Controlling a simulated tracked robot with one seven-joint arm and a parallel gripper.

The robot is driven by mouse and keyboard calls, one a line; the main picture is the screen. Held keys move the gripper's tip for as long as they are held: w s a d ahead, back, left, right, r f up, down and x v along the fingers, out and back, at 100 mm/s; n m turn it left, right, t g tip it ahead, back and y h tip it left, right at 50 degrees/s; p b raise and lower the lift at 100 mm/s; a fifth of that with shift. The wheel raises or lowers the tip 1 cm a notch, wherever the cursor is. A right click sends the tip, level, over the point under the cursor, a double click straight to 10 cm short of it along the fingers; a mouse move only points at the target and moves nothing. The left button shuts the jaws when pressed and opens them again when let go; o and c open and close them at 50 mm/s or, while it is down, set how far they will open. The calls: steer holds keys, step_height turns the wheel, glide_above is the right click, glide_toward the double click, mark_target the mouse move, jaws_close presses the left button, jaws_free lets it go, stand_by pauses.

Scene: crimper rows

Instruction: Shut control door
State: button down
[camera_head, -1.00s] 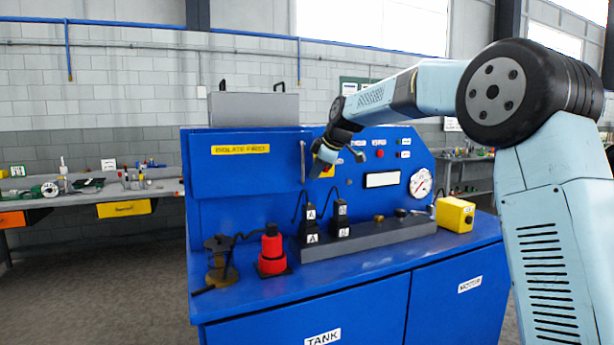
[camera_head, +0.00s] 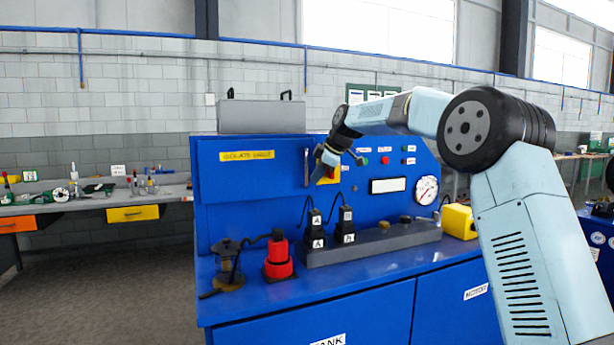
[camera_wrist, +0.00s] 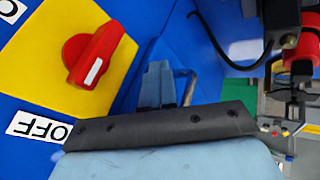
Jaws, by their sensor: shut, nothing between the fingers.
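The control door (camera_head: 225,178) is the blue panel with the yellow "ISOLATE FIRST" label on the upper left of the blue console. Its upright metal handle (camera_head: 306,166) is at its right edge. I cannot tell exactly how far the door stands from the console face. My gripper (camera_head: 321,162) is shut and empty, just right of the handle. In the wrist view my gripper (camera_wrist: 157,84) has a grey bar, likely the handle (camera_wrist: 191,86), close beside it; I cannot tell whether they touch. A red rotary switch (camera_wrist: 92,55) on a yellow plate (camera_wrist: 40,62) is close by.
A red cylinder (camera_head: 278,257), a dark spool-like part (camera_head: 228,270), a grey manifold block (camera_head: 375,243) with black plugs and cables, and a yellow box (camera_head: 459,221) stand on the console top. A bench (camera_head: 90,210) is at left. Floor at left is open.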

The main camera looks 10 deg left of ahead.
steer(key=shift+w+a+r, duration=0.15)
steer(key=shift+w+r, duration=0.05)
steer(key=shift+r, duration=0.15)
steer(key=s+d+r, duration=0.7)
steer(key=d, duration=0.1)
steer(key=s+d+m+t+h, duration=0.1)
steer(key=s+d+m, duration=0.25)
steer(key=s, duration=0.25)
steer(key=s+d+m+h, duration=0.2)
steer(key=s+d, duration=0.2)
steer(key=s, duration=0.2)
steer(key=s+d+f+m+h, duration=0.1)
steer(key=s+d+f+m, duration=0.4)
steer(key=s, duration=0.6)
steer(key=s+d+f+m+h, duration=0.1)
steer(key=s+d+f+m, duration=0.4)
steer(key=s, duration=0.6)
steer(key=s+d+f+m+h, duration=0.1)
steer(key=s+d+f+m, duration=0.4)
steer(key=s+d+f, duration=0.2)
steer(key=shift+s+d+f+t, duration=0.25)
steer(key=shift+s+d, duration=0.85)
steer(key=shift+s, duration=0.9)
